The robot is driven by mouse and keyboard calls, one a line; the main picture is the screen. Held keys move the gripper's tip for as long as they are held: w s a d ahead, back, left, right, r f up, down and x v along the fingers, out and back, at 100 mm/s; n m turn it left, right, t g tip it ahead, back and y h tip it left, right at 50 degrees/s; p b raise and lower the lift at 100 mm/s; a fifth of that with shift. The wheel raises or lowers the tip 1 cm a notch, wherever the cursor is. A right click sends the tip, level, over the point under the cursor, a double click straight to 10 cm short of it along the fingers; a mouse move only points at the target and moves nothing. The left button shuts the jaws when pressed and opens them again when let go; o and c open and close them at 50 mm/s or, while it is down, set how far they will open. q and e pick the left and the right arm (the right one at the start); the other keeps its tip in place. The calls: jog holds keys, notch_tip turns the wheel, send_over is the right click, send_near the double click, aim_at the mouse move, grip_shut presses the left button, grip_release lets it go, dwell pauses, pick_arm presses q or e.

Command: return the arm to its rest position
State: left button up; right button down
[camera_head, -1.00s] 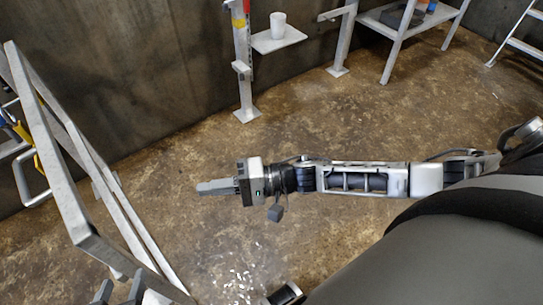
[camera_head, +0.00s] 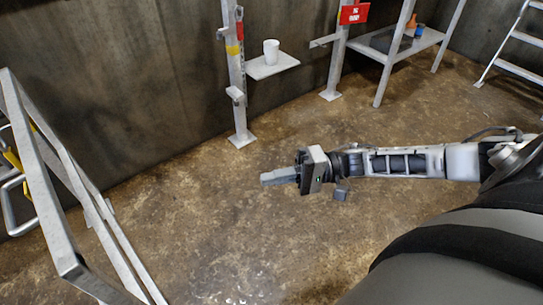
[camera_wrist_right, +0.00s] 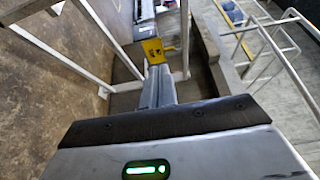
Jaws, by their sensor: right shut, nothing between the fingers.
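My right arm reaches in from the right in the head view, and its gripper (camera_head: 280,177) points left above the bare brown floor. Its fingers are together with nothing between them, and it touches nothing. In the right wrist view the closed fingers (camera_wrist_right: 157,85) point toward a yellow part (camera_wrist_right: 152,50) and metal framing further off. My left gripper is not visible in the head view.
A grey metal rail frame (camera_head: 60,220) stands at the left. A white cup (camera_head: 271,51) sits on a small shelf (camera_head: 275,68) fixed to a post (camera_head: 235,90). A metal table (camera_head: 425,42) and a ladder (camera_head: 515,68) stand at the back right. The floor around the gripper is clear.

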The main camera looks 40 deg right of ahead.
jog(key=shift+s+d, duration=0.1)
jog(key=shift+d, duration=0.05)
pick_arm(q)
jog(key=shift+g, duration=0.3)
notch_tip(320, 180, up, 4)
jog(key=p, duration=0.6)
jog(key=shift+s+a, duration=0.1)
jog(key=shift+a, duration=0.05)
pick_arm(e)
jog(key=a+r+n+t+h, duration=0.25)
jog(key=a+t+h, duration=0.35)
jog(key=a, duration=0.8)
pick_arm(q)
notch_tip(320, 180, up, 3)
jog(key=p, duration=0.5)
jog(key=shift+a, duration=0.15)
pick_arm(e)
jog(key=s+d+r+n+g+h, duration=0.1)
jog(key=s+n+g+h, duration=0.1)
jog(key=s+n+h, duration=0.2)
jog(key=s+h, duration=0.3)
jog(key=s, duration=0.1)
jog(key=shift+d+r, duration=0.15)
jog(key=shift+d, duration=0.25)
